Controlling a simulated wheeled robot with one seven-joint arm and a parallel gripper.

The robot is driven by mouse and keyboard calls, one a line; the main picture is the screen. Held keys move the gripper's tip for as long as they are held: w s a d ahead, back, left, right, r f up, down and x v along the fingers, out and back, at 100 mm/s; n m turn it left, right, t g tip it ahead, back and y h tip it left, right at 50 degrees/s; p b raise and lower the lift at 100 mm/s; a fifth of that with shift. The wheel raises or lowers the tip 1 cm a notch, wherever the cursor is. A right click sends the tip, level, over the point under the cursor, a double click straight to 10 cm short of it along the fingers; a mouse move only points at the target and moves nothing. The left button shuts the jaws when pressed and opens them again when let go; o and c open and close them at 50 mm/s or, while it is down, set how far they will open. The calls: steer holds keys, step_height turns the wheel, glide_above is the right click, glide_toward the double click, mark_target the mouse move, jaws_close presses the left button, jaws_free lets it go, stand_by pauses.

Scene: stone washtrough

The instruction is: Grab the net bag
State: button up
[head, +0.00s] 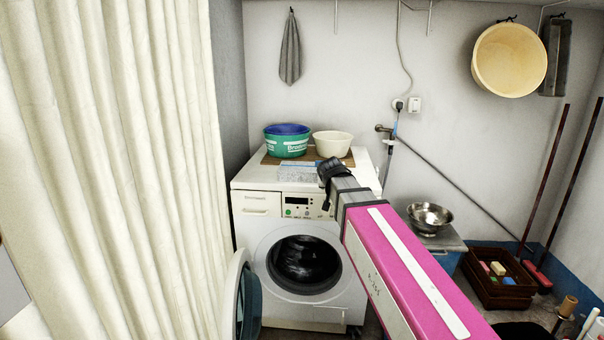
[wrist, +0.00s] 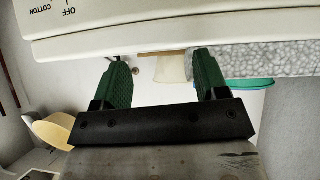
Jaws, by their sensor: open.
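A pale blue-grey speckled thing (head: 297,172), which looks like the net bag, lies flat near the front of the washing machine's (head: 290,255) top. In the wrist view, which is upside down, its mottled surface (wrist: 285,60) shows on the right, beyond one finger. My gripper (head: 328,170) is over the front of the machine top, just right of the bag in the head view. In the wrist view my gripper (wrist: 162,62) has its two green fingers wide apart, with nothing between them. I cannot tell whether a finger touches the bag.
Behind the bag, a green basin (head: 286,146) and a cream bowl (head: 333,145) stand on a brown board (head: 352,160). A steel bowl (head: 430,216) is at right. A grey cloth (head: 290,52) hangs on the wall. A pale curtain (head: 110,170) fills the left.

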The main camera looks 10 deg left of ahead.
mark_target(303, 168)
steer(key=w+a+r+t+y, duration=0.1)
steer(key=w+a+r+t, duration=0.1)
steer(key=a+r, duration=0.6)
steer(key=w+f, duration=0.1)
steer(key=w, duration=0.2)
steer(key=w+d+f, duration=0.1)
steer(key=w, duration=0.2)
steer(key=w+d+f, duration=0.1)
steer(key=w, duration=0.2)
steer(key=shift+w+f, duration=0.1)
steer(key=shift+d, duration=0.1)
jaws_close()
